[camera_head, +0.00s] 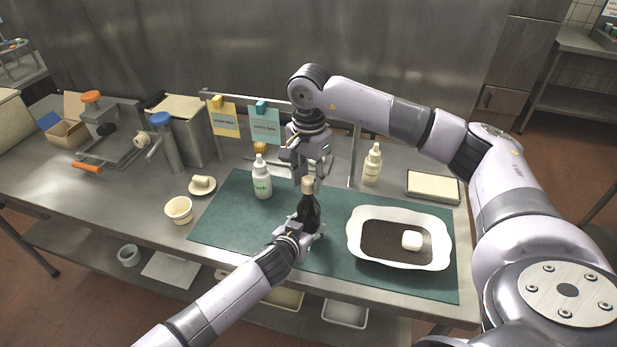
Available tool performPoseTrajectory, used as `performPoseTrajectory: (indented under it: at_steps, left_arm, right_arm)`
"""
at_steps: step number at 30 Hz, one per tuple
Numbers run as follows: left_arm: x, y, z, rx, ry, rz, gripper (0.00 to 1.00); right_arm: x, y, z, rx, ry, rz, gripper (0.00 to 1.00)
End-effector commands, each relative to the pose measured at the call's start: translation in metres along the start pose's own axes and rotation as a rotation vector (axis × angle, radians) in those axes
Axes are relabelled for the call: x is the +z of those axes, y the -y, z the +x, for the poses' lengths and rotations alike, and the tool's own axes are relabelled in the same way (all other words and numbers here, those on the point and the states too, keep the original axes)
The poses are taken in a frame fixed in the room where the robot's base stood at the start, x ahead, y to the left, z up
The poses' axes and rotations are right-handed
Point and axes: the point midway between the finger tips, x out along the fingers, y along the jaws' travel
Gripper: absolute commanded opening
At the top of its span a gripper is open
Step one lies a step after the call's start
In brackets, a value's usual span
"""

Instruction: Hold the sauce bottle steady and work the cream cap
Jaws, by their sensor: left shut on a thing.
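The dark sauce bottle (309,212) stands upright on the green mat (226,224), with its cream cap (308,185) on top. My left gripper (304,234) is shut on the lower part of the bottle from the front, and its fingers partly hide the bottle's base. My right gripper (309,178) points down from above, directly over the bottle. Its fingers are apart, with the tips near the top of the cap. I see no contact between these fingers and the cap.
A white bottle with green lettering (262,180) stands left of the sauce bottle. A white-rimmed dish (440,246) with a white block sits to the right. A cream bottle (372,164) stands behind, and a small cup (179,210) is left of the mat.

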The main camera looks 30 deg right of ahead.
Motion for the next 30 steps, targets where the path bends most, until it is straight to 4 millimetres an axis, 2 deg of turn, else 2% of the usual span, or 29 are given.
performPoseTrajectory:
  at_steps: [6,17,20,30]
  left_arm:
    - [0.004,0.001,0.000,-0.003,0.006,-0.002,0.04]
    - [0.003,0.001,0.000,-0.003,0.006,-0.001,0.04]
    - [0.003,0.001,0.000,-0.003,0.005,-0.001,0.04]
    - [0.003,0.001,0.000,-0.003,0.005,-0.001,0.04]
  right_arm:
    - [0.000,0.000,0.000,-0.001,0.001,-0.002,0.50]
    - [0.000,0.001,-0.005,-0.003,0.001,-0.003,0.50]
    - [0.000,0.002,-0.017,-0.006,0.000,-0.003,0.50]
    - [0.001,0.001,-0.088,-0.007,0.000,-0.003,0.50]
